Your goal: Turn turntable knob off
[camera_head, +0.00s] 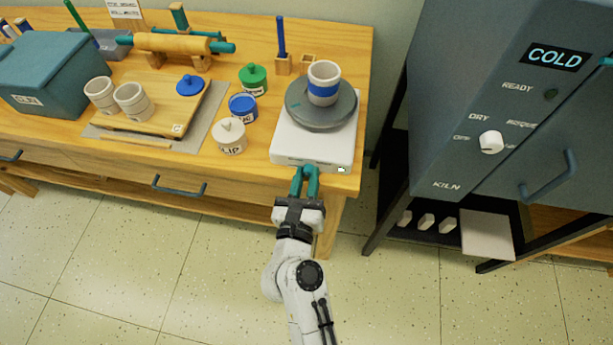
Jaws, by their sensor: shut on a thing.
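The turntable has a white base (284,146) and a round dark grey wheel (318,118) on top. It stands at the right end of the wooden table. A cup (324,83) with a blue band stands upright on the wheel.
Glaze jars, including a white one (229,136) and a blue one (243,107), stand left of the turntable. The wooden table (235,175) has drawer handles along its front. A grey kiln (440,110) reading "COLD" stands to the right. The tiled floor in front is clear.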

